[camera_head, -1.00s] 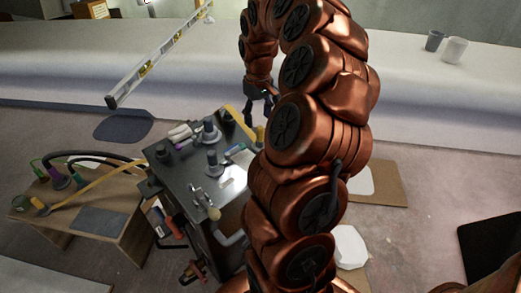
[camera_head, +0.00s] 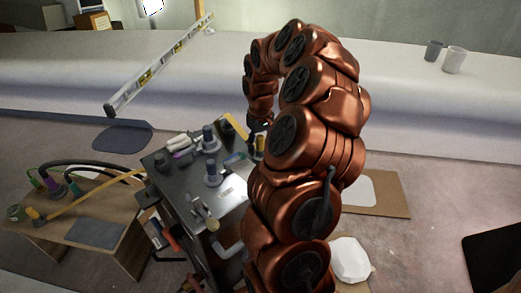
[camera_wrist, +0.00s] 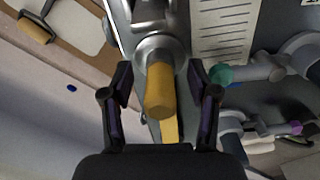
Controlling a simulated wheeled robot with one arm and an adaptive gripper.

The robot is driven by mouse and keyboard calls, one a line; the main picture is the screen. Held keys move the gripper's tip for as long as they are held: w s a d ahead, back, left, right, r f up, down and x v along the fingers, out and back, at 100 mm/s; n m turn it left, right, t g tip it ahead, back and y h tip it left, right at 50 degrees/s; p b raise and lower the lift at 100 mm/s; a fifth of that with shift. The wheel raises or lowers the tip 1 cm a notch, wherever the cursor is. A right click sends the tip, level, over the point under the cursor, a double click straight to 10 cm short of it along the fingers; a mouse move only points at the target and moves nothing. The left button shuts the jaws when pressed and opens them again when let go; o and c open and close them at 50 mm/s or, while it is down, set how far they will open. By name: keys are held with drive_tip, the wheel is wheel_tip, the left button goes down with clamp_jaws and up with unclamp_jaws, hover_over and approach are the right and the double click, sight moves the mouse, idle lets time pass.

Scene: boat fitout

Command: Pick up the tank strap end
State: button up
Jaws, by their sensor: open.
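A yellow strap (camera_head: 105,190) runs from the small bench to the grey metal tank (camera_head: 180,178). More yellow strap (camera_head: 236,126) shows at the tank's far right corner. In the wrist view, a yellow rounded piece (camera_wrist: 160,92) projects from a grey metal fitting, with a flat yellow strip (camera_wrist: 169,130) below it; I cannot tell whether this piece is the strap end. My gripper (camera_wrist: 161,100) is open, its dark fingers on either side of the yellow piece with gaps showing. In the head view, my arm partly hides the gripper (camera_head: 258,125) at the tank's far corner.
Grey fittings and tools (camera_head: 212,140) stand on the tank. The small bench (camera_head: 130,245) at left carries hoses and a dark mat. A spirit level (camera_head: 160,65) lies along the pale ledge; two cups (camera_head: 455,59) stand at right. Floor right of my arm is partly clear.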

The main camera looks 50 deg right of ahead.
clamp_jaws()
idle(0.5)
drive_tip(key=shift+r, duration=0.1)
wheel_tip(320, 180, up, 10)
drive_tip(key=shift+f+p, duration=0.1)
drive_tip(key=shift+p, duration=0.7)
